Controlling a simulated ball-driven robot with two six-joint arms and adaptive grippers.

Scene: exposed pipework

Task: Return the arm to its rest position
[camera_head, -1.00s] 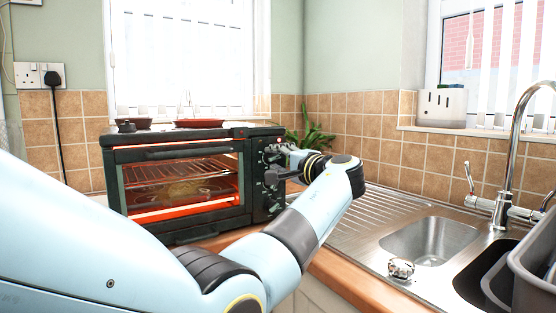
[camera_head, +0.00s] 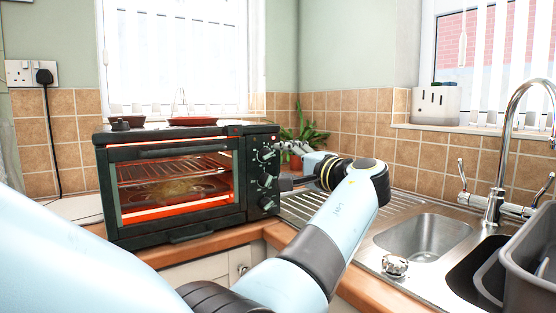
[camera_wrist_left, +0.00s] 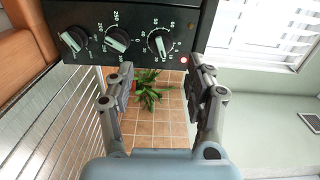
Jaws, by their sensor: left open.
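My left arm reaches across the front of the head view. Its gripper (camera_head: 287,147) is beside the right end of the black toaster oven (camera_head: 178,229), close to the column of control knobs (camera_head: 265,181). In the left wrist view the two fingers (camera_wrist_left: 161,75) are spread wide with nothing between them. The knobs (camera_wrist_left: 118,41) and a lit red indicator (camera_wrist_left: 184,61) lie beyond the fingertips, and I see no contact with them. The oven's inside glows orange-red and its door is closed, with food on a tray inside. My right gripper is in neither view.
A potted plant (camera_head: 310,139) stands behind the gripper, against the tiled wall. The steel sink (camera_head: 423,238) with its tap (camera_head: 497,204) and a grey basin (camera_head: 533,262) are at right. Small dishes (camera_head: 192,121) sit on the oven. The drainboard (camera_head: 312,205) is clear.

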